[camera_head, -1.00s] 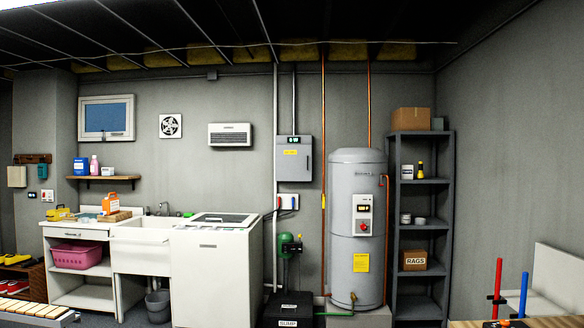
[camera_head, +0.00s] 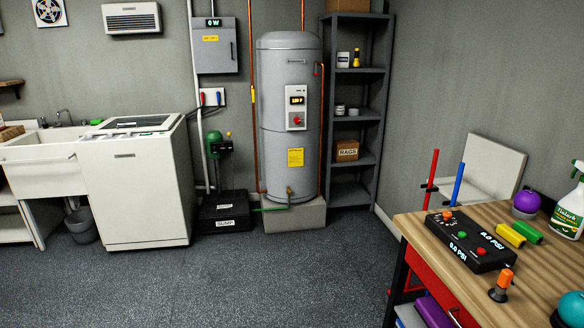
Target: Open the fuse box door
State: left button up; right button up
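The likely fuse box is a grey metal wall box (camera_head: 215,57) in the upper part of the head view, left of the water heater. Its door is shut and carries a yellow label. A small dark display reading "0 W" sits at its top, and a conduit runs up the wall at its left. Neither of my grippers is in view.
A grey water heater (camera_head: 287,120) stands right of the box. A white appliance (camera_head: 138,190) stands left, a workbench (camera_head: 425,230) right. The middle floor (camera_head: 280,270) is clear.

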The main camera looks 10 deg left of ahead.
aim_at(215, 51)
jog(key=i+j+u, duration=0.3)
jog(key=i, duration=0.35)
jog(key=i+j+u, duration=0.3)
jog(key=i, duration=0.35)
jog(key=i+u, duration=0.25)
jog(key=i, duration=2.85)
